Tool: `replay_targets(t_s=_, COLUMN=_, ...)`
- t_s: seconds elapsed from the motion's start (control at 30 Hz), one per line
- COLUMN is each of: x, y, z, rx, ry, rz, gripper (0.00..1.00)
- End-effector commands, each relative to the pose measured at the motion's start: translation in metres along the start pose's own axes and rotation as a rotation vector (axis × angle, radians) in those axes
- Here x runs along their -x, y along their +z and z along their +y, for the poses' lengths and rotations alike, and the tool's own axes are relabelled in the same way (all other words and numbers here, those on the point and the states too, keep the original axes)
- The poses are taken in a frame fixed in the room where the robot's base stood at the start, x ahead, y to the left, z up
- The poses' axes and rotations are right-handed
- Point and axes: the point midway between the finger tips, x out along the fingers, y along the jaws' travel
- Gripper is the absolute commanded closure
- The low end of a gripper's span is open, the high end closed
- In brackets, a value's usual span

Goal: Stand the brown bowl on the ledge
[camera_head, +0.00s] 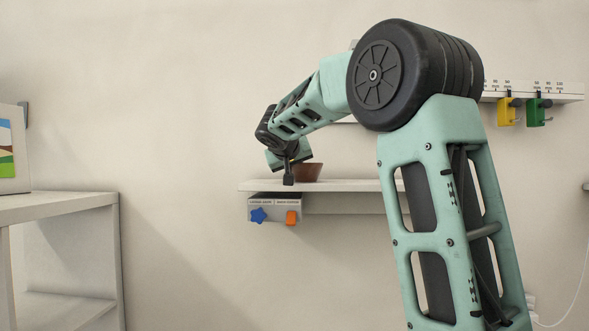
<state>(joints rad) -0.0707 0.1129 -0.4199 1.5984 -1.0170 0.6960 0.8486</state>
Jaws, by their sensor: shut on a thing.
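The brown bowl (309,172) is upright at the white ledge (345,185) on the wall, partly hidden behind my gripper. My gripper (289,180) points down at the bowl's left side and is shut on it, seemingly at the rim. The bowl's base appears at the level of the ledge top; I cannot tell whether it touches. The fingertips reach down close to the ledge's front edge. My arm hides the right end of the ledge.
Below the ledge hangs a grey panel (260,213) with a blue star (258,215) and an orange piece (291,218). A white shelf unit (70,202) stands at left. A rail (560,90) at right holds a yellow (506,113) and a green piece (536,113).

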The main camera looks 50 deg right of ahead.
Motion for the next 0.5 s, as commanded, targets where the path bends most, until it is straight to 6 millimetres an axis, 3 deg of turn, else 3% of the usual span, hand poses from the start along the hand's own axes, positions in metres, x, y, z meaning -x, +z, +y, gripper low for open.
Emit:
replay_targets(t_s=0.23, x=-0.0018, y=0.0043, z=-0.0014, rx=0.002, ry=0.001, rz=-0.009, gripper=1.0)
replay_targets(t_s=0.27, x=-0.0019, y=0.0044, z=-0.0014, rx=0.002, ry=0.001, rz=-0.01, gripper=0.76)
replay_targets(t_s=0.33, x=-0.0018, y=0.0042, z=-0.0014, rx=0.002, ry=0.001, rz=-0.009, gripper=0.57)
replay_targets(t_s=0.5, x=-0.0013, y=0.003, z=-0.001, rx=0.001, ry=0.001, rz=-0.006, gripper=0.53)
